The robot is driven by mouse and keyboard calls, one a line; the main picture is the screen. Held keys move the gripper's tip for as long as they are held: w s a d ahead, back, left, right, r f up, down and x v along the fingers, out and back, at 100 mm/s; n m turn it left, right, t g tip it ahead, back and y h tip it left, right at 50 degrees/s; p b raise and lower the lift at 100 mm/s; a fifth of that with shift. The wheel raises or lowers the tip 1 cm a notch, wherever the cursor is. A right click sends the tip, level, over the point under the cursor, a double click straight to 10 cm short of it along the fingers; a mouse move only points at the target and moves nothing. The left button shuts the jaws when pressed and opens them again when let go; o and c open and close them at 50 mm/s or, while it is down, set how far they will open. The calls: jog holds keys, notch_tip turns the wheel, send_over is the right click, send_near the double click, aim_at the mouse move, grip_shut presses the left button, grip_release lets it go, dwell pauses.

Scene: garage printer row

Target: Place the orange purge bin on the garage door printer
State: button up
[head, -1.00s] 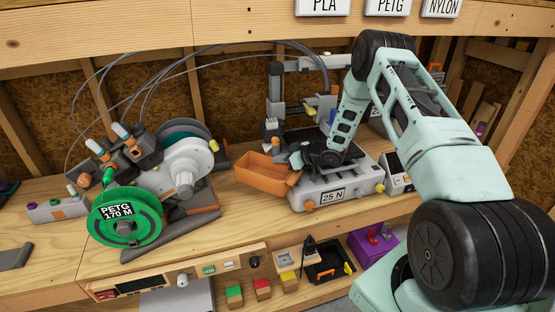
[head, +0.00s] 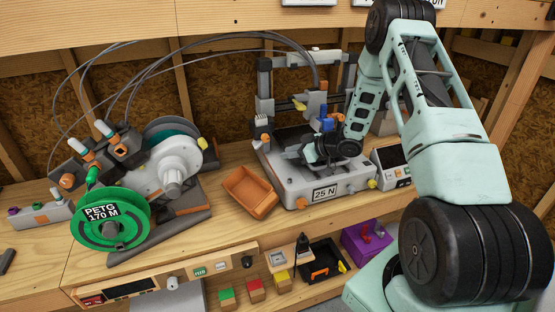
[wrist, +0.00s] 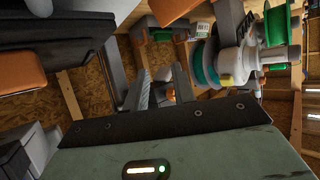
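The orange purge bin (head: 250,190) rests on the wooden bench, turned at an angle, just left of the grey printer. The printer (head: 330,186) has a "25 N" label on its front and a dark bed. No bin is on it. My gripper (head: 296,151) is over the left part of the printer bed, pointing left, above and to the right of the bin and apart from it. In the wrist view my gripper's two fingers (wrist: 160,90) stand apart with nothing held between them. An orange shape at that view's top edge may be the bin; I cannot tell.
The filament unit with the green "PETG 170 M" spool (head: 110,215) stands to the left. A small grey control box (head: 392,166) stands right of the printer. Coloured blocks, a black tray (head: 325,262) and a purple box (head: 367,243) are on the shelf below. Bare bench lies in front of the bin.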

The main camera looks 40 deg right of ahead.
jog(key=s+a+r+g+h, duration=0.15)
jog(key=a+r, duration=0.35)
jog(key=a, duration=0.5)
jog(key=s+a+r+g+h, duration=0.1)
jog(key=a+r+g+h, duration=0.1)
jog(key=a+r, duration=0.65)
jog(key=s+a+g, duration=0.3)
jog(key=s+a, duration=0.9)
jog(key=s+a+n+g+h, duration=0.1)
jog(key=s+a+g, duration=0.1)
jog(key=s, duration=0.9)
jog(key=s+a+r+n+g+h, duration=0.1)
jog(key=s+a+g, duration=0.1)
jog(key=s, duration=0.9)
jog(key=shift+s+a+r+g+b, duration=0.2)
jog(key=shift+a+g+b, duration=0.15)
jog(key=shift+a, duration=0.5)
notch_tip(320, 180, down, 7)
jog(key=b, duration=0.6)
jog(key=shift+r, duration=0.2)
